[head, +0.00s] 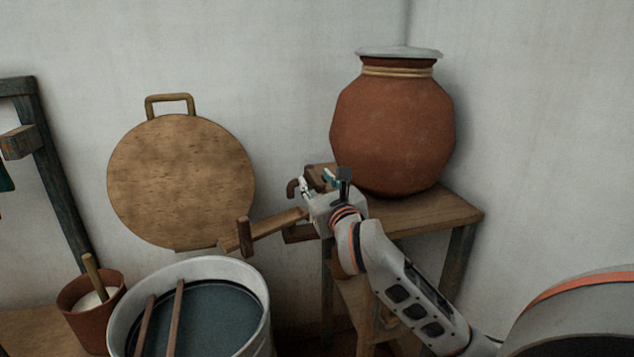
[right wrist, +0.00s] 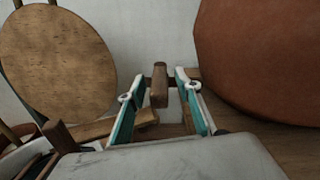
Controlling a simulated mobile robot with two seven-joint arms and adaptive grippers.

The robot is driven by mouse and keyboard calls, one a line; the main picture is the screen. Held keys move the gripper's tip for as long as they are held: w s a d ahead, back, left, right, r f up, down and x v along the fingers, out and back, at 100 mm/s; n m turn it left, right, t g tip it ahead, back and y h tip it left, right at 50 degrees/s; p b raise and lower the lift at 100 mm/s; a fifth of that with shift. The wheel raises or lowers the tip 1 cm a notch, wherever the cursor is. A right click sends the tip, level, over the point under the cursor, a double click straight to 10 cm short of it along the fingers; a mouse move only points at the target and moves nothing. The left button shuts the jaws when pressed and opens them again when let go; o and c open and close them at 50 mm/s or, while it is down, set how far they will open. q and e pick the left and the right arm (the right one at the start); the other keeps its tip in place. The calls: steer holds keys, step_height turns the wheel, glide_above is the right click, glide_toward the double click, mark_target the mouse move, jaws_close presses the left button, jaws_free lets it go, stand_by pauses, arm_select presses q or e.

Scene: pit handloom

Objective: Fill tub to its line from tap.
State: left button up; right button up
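The tub (head: 263,300) is a pale round vessel at the lower middle of the head view, with dark bluish water (head: 215,318) below its rim. I cannot make out a fill line. The brown tap (head: 293,187) juts out below the clay pot, and a wooden trough (head: 270,225) slopes from near it toward the tub. My right gripper (head: 316,181) is at the tap. In the right wrist view its teal fingers (right wrist: 159,98) stand apart on either side of a brown upright tap handle (right wrist: 160,85), with gaps showing. No running water is visible. My left gripper is out of view.
The big clay pot (head: 392,130) stands on a wooden stand (head: 440,212) against the wall. A round wooden lid (head: 180,180) leans behind the tub. Two sticks (head: 175,315) lie across the tub. A small pot (head: 88,318) with white contents stands left.

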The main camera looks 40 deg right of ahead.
mark_target(322, 189)
steer(key=v, duration=0.6)
steer(key=shift+s+a, duration=0.1)
steer(key=shift+s, duration=0.25)
steer(key=shift+s+a, duration=0.1)
steer(key=shift+s, duration=0.15)
